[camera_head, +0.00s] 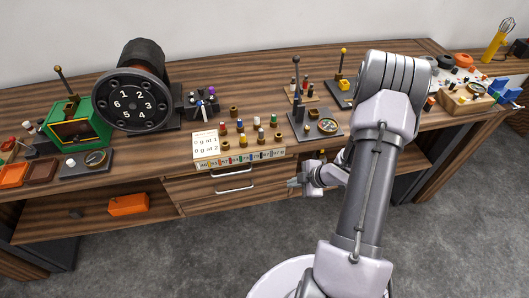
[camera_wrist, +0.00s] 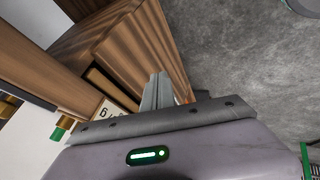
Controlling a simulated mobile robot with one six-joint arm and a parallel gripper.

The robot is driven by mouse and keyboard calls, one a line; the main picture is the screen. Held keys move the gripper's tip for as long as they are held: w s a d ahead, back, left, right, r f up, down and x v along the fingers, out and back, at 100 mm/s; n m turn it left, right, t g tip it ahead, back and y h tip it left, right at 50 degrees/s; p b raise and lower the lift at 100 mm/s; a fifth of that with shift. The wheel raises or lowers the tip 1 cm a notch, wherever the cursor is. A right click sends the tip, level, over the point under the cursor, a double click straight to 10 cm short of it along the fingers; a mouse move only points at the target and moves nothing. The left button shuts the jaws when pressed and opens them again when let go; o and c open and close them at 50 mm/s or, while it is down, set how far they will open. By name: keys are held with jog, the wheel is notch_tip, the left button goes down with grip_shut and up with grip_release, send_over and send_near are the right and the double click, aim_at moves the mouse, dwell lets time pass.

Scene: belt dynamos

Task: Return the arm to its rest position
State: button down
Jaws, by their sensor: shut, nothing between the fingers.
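My arm stands in front of the wooden workbench in the head view, folded at the elbow. My gripper (camera_head: 293,183) is low, in front of the bench's drawers and below the bench top's front edge. It points to the left and looks empty. In the wrist view the fingers of my gripper (camera_wrist: 157,92) are together, with nothing held between them. Part of the wrist is hidden behind my own arm in the head view.
The wooden bench (camera_head: 235,85) carries a green box (camera_head: 75,130), a numbered dial (camera_head: 133,103) and a white labelled panel (camera_head: 238,152) with several coloured knobs. Drawers with a silver handle (camera_head: 233,173) are close left of my gripper. The grey floor (camera_head: 190,255) in front is clear.

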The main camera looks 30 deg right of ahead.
jog(key=w+d+r+m+h, duration=0.3)
jog(key=w+r, duration=0.1)
jog(key=r, duration=0.6)
jog(key=a+r+m+h, duration=0.2)
jog(key=a+r+m, duration=0.1)
jog(key=r, duration=0.4)
jog(key=a+r+m+h, duration=0.1)
jog(key=a+r+m, duration=0.15)
jog(key=r, duration=0.45)
jog(key=s+a+r+m+y, duration=0.2)
jog(key=s+a+r+m, duration=0.2)
jog(key=s+a, duration=0.5)
jog(key=s+a+r+m+g+y+b, duration=0.1)
jog(key=s+a+r+m+y, duration=0.2)
jog(key=s+a, duration=0.7)
jog(key=a+r+m, duration=0.2)
jog(key=a+r, duration=0.1)
jog(key=a, duration=0.2)
jog(key=shift+d, duration=0.1)
